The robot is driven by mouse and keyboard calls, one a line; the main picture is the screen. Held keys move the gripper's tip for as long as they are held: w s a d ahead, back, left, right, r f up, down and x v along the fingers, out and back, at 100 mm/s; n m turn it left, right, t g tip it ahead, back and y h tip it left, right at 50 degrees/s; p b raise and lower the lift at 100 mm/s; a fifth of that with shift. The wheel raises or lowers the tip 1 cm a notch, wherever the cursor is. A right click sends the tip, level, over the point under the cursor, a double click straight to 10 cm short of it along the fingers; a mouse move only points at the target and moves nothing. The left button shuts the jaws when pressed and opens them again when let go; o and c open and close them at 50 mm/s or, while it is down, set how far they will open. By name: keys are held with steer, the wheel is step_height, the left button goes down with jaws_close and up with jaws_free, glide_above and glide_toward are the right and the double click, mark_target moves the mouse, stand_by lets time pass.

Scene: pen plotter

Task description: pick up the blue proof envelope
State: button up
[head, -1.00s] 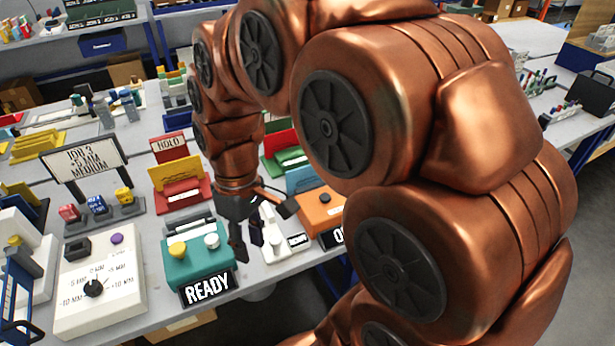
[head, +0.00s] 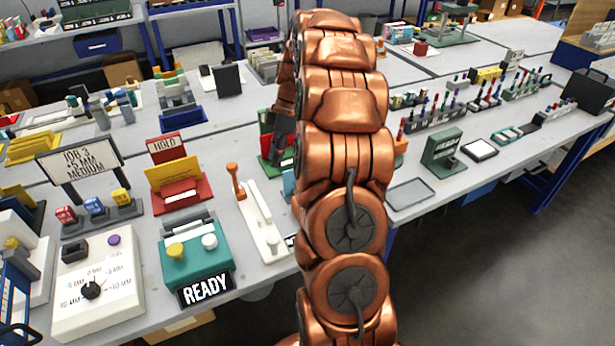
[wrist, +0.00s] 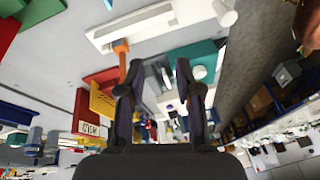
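The blue proof envelope is mostly hidden behind my arm in the head view. Only a light-blue sliver (head: 289,183) shows at the arm's left edge, and I take it to be the envelope. In the wrist view, a small blue patch (wrist: 108,4) at the top edge may be the same thing; I cannot be sure. My gripper (wrist: 157,78) has its two fingers spread apart with nothing between them. It is up over the bench, apart from the envelope. In the head view my arm largely hides it.
A white base with an orange lever (head: 234,180) stands left of my arm. Nearby are the teal READY box (head: 196,262), a red HOLD tray (head: 183,197) with a yellow envelope (head: 172,173), and a green holder (head: 266,163). A grey tray (head: 410,194) lies to the right.

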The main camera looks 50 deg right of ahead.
steer(key=shift+w+d+f+n+t+p, duration=0.15)
steer(key=shift+d+f+n, duration=0.3)
steer(key=shift+d+f, duration=1.35)
steer(key=shift+s+d+f+n+t+p, duration=0.1)
steer(key=shift+d+f+n+t+p, duration=0.3)
steer(key=shift+d+f, duration=1.4)
steer(key=shift+w+d+f+n+t+p, duration=0.1)
steer(key=shift+d+f+n, duration=0.55)
steer(key=shift+d, duration=2.15)
steer(key=shift+s+a+f+p, duration=0.1)
steer(key=shift+a+f+p, duration=0.2)
steer(key=shift+f+p, duration=0.15)
steer(key=shift+s+a+f+p, duration=0.1)
steer(key=shift+a+f+p, duration=0.2)
steer(key=shift+f, duration=0.2)
steer(key=shift+p+x, duration=0.6)
steer(key=shift+x, duration=1)
steer(key=shift+c, duration=0.2)
jaws_close()
